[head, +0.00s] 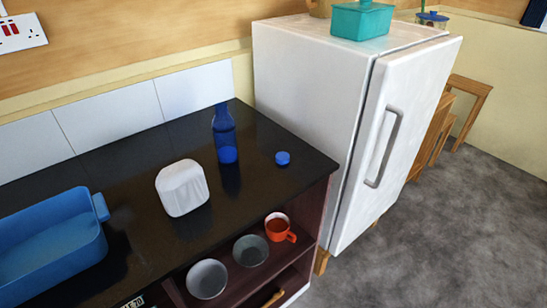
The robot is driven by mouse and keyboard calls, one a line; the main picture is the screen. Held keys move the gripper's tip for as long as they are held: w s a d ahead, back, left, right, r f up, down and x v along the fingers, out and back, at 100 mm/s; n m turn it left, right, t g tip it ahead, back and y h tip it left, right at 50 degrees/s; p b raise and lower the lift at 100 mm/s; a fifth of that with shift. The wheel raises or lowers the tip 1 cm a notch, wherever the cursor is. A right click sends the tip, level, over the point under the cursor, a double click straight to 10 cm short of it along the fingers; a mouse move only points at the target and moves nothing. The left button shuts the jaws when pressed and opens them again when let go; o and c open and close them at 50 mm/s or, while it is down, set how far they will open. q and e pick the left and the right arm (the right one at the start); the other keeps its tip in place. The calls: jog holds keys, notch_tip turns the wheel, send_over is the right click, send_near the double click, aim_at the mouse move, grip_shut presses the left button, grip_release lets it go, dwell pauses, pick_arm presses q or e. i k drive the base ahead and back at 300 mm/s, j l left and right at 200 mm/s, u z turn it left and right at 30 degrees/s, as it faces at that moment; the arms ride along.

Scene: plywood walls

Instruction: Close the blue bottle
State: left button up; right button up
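A blue bottle (224,137) stands upright on the black countertop, near the fridge. Its top end has no cap on it that I can see. A small round blue cap (283,158) lies on the countertop to the right of the bottle, apart from it and near the counter's right edge. Neither of my grippers shows in the head view.
A white rounded container (182,188) stands left of the bottle on the black countertop (135,165). A blue tray (102,206) is at far left. A white fridge (315,90) stands at right. Below are grey bowls (207,279) and an orange mug (279,229).

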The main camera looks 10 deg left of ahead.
aim_at(223, 125)
jog(key=i+l+u, duration=0.1)
jog(key=u, duration=0.4)
jog(key=l+u, duration=0.35)
jog(key=u, duration=0.15)
jog(key=l+u, duration=0.45)
jog(key=l, duration=0.95)
jog(key=k+l+u, duration=0.1)
jog(key=l, duration=0.4)
jog(key=k+l, duration=0.1)
jog(key=l, duration=0.45)
jog(key=l+u, duration=0.1)
jog(key=l, duration=0.4)
jog(key=k, duration=0.05)
